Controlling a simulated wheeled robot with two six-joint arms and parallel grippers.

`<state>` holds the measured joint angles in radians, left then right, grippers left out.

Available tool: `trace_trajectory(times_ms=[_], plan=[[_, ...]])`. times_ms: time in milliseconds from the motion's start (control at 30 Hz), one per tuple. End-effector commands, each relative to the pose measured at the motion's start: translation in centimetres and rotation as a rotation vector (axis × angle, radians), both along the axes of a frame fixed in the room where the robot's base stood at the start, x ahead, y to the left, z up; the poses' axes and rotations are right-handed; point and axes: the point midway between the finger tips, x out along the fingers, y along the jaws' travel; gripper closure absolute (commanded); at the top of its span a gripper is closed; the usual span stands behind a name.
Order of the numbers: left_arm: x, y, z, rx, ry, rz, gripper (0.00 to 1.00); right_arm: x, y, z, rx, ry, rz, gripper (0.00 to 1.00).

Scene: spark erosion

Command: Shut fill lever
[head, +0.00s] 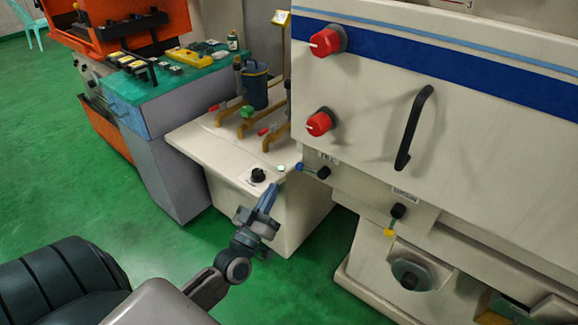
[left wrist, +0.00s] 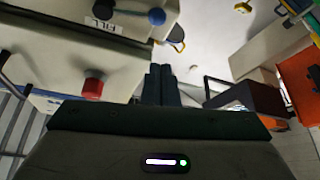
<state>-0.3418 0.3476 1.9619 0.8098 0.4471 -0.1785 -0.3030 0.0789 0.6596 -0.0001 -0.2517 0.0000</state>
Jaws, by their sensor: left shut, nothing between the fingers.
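The fill lever (head: 312,171) is on the front of the cream machine, under its upper body. It has a black hub and a blue ball at its left end, and lies nearly level. In the left wrist view the lever (left wrist: 135,13) shows at the top, next to a FILL label (left wrist: 103,25). My left gripper (head: 270,192) is shut and empty, a little left of and below the blue ball, apart from it. Its closed fingers also show in the left wrist view (left wrist: 161,84). My right gripper is not in view.
A second lever with a yellow end (head: 390,231) hangs lower right. A black handle (head: 413,128) and red knobs (head: 325,42) stick out of the machine. A cream cabinet (head: 236,150) with brown taps stands behind my gripper. Green floor (head: 190,265) is open at left.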

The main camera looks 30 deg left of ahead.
Motion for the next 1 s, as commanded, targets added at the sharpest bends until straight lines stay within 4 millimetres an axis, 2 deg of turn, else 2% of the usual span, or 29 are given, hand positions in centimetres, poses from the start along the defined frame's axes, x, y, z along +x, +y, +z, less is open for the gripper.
trace_trajectory(times_ms=[33,133,567,767,1000], plan=[[-0.2,-0.1,0.9,-0.007,-0.024,-0.003,1.0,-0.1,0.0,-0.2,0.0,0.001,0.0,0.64],[-0.4,-0.2,1.8,-0.016,-0.044,-0.005,1.0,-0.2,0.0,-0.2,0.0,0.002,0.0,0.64],[0.1,-0.1,2.2,-0.017,-0.047,-0.004,1.0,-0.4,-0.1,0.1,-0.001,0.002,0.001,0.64],[2.9,0.2,3.9,-0.016,-0.049,-0.003,1.0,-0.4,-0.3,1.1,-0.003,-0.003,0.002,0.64],[7.6,0.6,6.2,-0.017,-0.049,-0.003,1.0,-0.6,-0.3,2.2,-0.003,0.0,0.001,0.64]])
